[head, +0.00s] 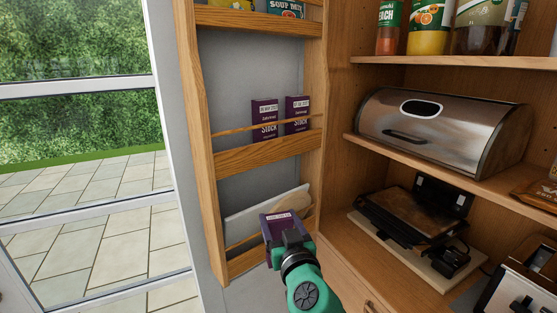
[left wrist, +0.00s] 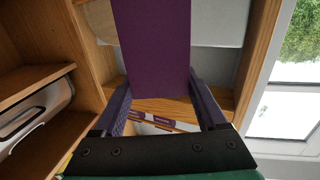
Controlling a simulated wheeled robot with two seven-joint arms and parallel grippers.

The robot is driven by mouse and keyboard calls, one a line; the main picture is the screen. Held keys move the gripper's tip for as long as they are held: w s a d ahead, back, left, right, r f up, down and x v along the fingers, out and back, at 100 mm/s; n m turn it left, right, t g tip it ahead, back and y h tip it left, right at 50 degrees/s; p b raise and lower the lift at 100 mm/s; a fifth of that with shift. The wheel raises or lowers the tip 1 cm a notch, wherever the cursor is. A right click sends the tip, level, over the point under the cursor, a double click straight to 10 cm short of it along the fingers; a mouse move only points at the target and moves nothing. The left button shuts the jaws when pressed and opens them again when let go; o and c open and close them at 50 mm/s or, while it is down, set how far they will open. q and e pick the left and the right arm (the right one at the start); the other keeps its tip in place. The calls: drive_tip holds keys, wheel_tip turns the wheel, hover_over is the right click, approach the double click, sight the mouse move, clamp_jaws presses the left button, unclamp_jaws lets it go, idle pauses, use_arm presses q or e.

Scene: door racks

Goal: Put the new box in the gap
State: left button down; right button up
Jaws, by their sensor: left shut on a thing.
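My left gripper (head: 285,243) is shut on a purple stock box (head: 280,222), held in front of the lower door rack. In the left wrist view, the held box (left wrist: 155,45) stands between the two fingers (left wrist: 160,105). Two similar purple boxes, a left one (head: 264,120) and a right one (head: 297,115), stand upright in the middle door rack (head: 270,152). A narrow space separates them, and a wider empty stretch lies to their left. The held box is below and apart from them. My right gripper is not in view.
The lower rack holds a white board and a rounded wooden board (head: 294,202), close behind the held box. The upper rack (head: 260,22) holds packets. To the right are shelves with a metal bread bin (head: 430,125) and a hinged appliance (head: 415,215). A glass door (head: 80,90) is at left.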

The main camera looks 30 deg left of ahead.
use_arm(q)
drive_tip(key=s+d+r+n+g+y+p, duration=0.1)
drive_tip(key=s+r+n+g+y+p, duration=0.15)
drive_tip(key=r, duration=1.45)
drive_tip(key=s+r+n+g+y+p, duration=0.2)
drive_tip(key=s+r+g, duration=0.15)
drive_tip(key=r, duration=1.35)
drive_tip(key=p+x, duration=0.1)
drive_tip(key=x, duration=0.4)
drive_tip(key=p+x, duration=0.1)
drive_tip(key=x, duration=0.4)
drive_tip(key=w+p+x, duration=0.1)
drive_tip(key=x, duration=0.4)
drive_tip(key=shift+f, duration=0.25)
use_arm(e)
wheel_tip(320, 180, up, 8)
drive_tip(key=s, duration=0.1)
use_arm(q)
wheel_tip(320, 180, down, 8)
drive_tip(key=b, duration=0.7)
drive_tip(key=shift+w+a+r, duration=0.15)
drive_tip(key=shift+a+f+n+b, duration=0.1)
drive_tip(key=shift+f+n+b, duration=0.15)
drive_tip(key=shift+f+b, duration=0.4)
drive_tip(key=shift+r, duration=0.1)
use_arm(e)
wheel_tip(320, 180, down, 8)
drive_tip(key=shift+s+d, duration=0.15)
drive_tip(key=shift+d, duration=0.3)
